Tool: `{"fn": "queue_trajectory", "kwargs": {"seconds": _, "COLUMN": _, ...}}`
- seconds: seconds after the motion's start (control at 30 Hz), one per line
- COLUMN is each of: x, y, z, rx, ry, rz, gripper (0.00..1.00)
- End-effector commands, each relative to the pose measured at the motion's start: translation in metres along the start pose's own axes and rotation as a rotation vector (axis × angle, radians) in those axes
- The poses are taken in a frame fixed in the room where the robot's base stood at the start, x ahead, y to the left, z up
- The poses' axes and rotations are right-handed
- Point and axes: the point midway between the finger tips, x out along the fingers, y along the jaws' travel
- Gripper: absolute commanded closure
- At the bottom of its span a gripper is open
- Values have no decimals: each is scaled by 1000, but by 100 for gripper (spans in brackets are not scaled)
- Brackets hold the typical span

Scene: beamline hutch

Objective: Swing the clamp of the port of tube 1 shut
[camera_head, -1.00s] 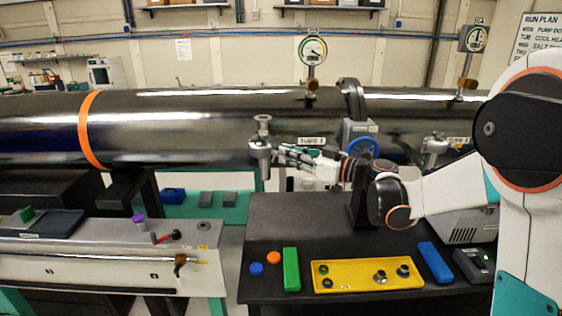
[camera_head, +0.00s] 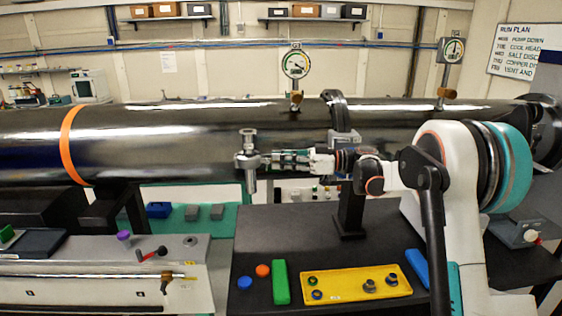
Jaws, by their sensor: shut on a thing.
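The metal port with its clamp (camera_head: 249,172) hangs on the near side of the long dark tube (camera_head: 200,145), left of the middle of the head view. A small knob tops it, and a short metal part sticks out on its left. My gripper (camera_head: 268,159) reaches in level from the right and is shut on the clamp's right side. The exact grip is small and partly hidden by the fingers. I cannot tell how far the clamp is closed. The tube's label is hidden behind my arm.
A black table (camera_head: 345,255) below my arm holds a yellow tray (camera_head: 340,291) with small fittings, a green block (camera_head: 280,282) and a blue block (camera_head: 417,268). A dark post (camera_head: 350,212) stands under my wrist. A gauge (camera_head: 295,66) rises above the tube.

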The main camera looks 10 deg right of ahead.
Motion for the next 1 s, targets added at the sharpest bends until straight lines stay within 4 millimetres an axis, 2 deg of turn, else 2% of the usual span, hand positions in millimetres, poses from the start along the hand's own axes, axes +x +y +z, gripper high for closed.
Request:
{"fn": "queue_trajectory", "kwargs": {"seconds": 0.27, "x": 0, "y": 0, "z": 0, "rx": 0, "ry": 0, "rz": 0, "gripper": 100}}
{"fn": "queue_trajectory", "kwargs": {"seconds": 0.3, "x": 0, "y": 0, "z": 0, "rx": 0, "ry": 0, "rz": 0, "gripper": 86}}
{"fn": "queue_trajectory", "kwargs": {"seconds": 0.37, "x": 0, "y": 0, "z": 0, "rx": 0, "ry": 0, "rz": 0, "gripper": 74}}
{"fn": "queue_trajectory", "kwargs": {"seconds": 0.77, "x": -4, "y": 0, "z": 0, "rx": 0, "ry": 0, "rz": 1, "gripper": 74}}
{"fn": "queue_trajectory", "kwargs": {"seconds": 0.87, "x": -15, "y": 1, "z": 0, "rx": 0, "ry": 0, "rz": 3, "gripper": 74}}
{"fn": "queue_trajectory", "kwargs": {"seconds": 1.0, "x": -41, "y": 1, "z": 0, "rx": 0, "ry": 0, "rz": 4, "gripper": 74}}
